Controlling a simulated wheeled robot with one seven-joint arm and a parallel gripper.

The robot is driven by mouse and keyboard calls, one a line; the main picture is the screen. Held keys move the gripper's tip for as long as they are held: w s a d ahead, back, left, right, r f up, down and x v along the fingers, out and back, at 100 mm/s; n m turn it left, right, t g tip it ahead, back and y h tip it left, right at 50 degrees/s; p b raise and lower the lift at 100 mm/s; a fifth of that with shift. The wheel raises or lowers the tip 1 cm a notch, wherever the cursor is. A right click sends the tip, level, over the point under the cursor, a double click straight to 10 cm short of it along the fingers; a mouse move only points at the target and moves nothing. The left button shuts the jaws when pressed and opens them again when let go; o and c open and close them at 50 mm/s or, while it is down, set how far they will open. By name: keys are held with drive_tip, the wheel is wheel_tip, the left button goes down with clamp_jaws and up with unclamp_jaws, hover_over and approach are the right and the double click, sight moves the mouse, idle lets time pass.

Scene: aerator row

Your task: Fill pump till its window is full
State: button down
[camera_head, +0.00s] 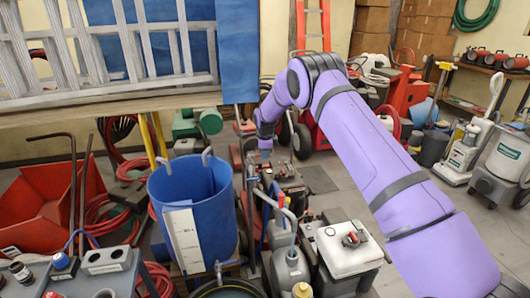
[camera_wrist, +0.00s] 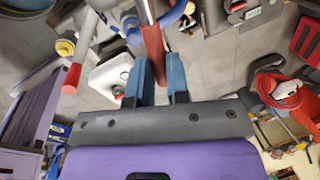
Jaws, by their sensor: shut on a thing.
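In the wrist view my gripper (camera_wrist: 161,82) has its two blue fingers on either side of a red grip (camera_wrist: 153,45) at the end of a grey bar. They are shut on this red grip. A second grey bar with a red end (camera_wrist: 72,78) is to the left, apart from the fingers. In the head view my purple arm reaches down over low red and grey machinery (camera_head: 288,190), and the fingertips are too small to make out. I cannot tell for sure which unit is the pump, and no pump window can be read.
A blue drum (camera_head: 222,222) with a white strip stands left of my arm. A grey jug (camera_head: 290,268) and a white-topped unit (camera_head: 347,248) stand in front. Red hoppers (camera_head: 40,215) are far left. Wheeled machines (camera_head: 507,160) stand right; some grey floor there is clear.

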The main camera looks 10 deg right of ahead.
drive_tip(key=shift+s+a+m+g+h, duration=0.1)
drive_tip(key=shift+s+a+m+h, duration=0.3)
drive_tip(key=shift+m, duration=0.65)
drive_tip(key=shift+s+a+m+g, duration=0.1)
drive_tip(key=shift+s+a+m, duration=0.1)
drive_tip(key=shift+s+m, duration=0.65)
drive_tip(key=shift+s+a+m+g+h, duration=0.1)
drive_tip(key=shift+s+a+m+h, duration=0.15)
drive_tip(key=shift+m, duration=1.05)
drive_tip(key=shift+a, duration=0.1)
drive_tip(key=c, duration=1.1)
unclamp_jaws()
drive_tip(key=v, duration=1)
drive_tip(key=shift+r, duration=0.4)
drive_tip(key=shift+s, duration=0.1)
